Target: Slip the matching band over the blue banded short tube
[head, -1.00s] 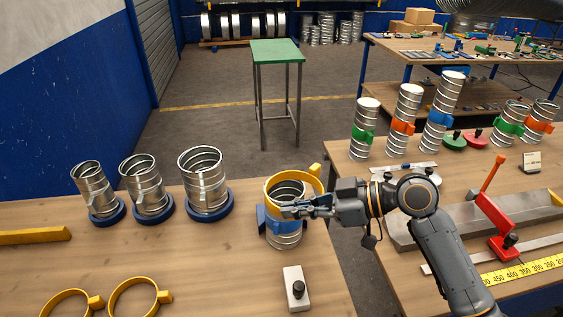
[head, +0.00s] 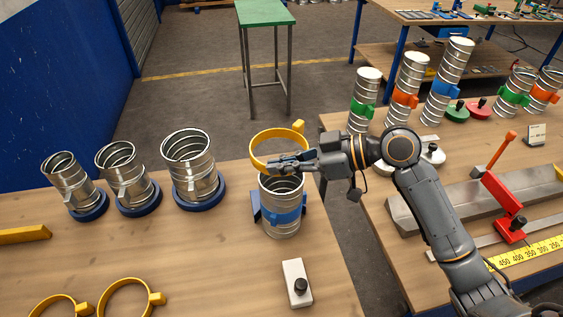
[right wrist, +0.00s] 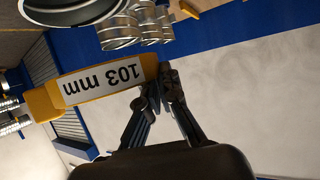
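The blue banded short tube (head: 281,225) stands upright on the near table, a blue band around its middle and blue brackets at its sides. A yellow band (head: 252,148) is held above the tube's open top, apart from it as far as I can tell. My right gripper (head: 280,166) is shut on the near side of this band. In the right wrist view the fingertips (right wrist: 162,82) meet at the band (right wrist: 105,84), whose label reads 103 mm. My left gripper is not in view. Two more yellow bands (head: 128,283) lie at the front left.
Three bare metal tubes (head: 190,168) stand on blue bases at the left. A white block with a black knob (head: 297,283) lies in front of the blue banded tube.

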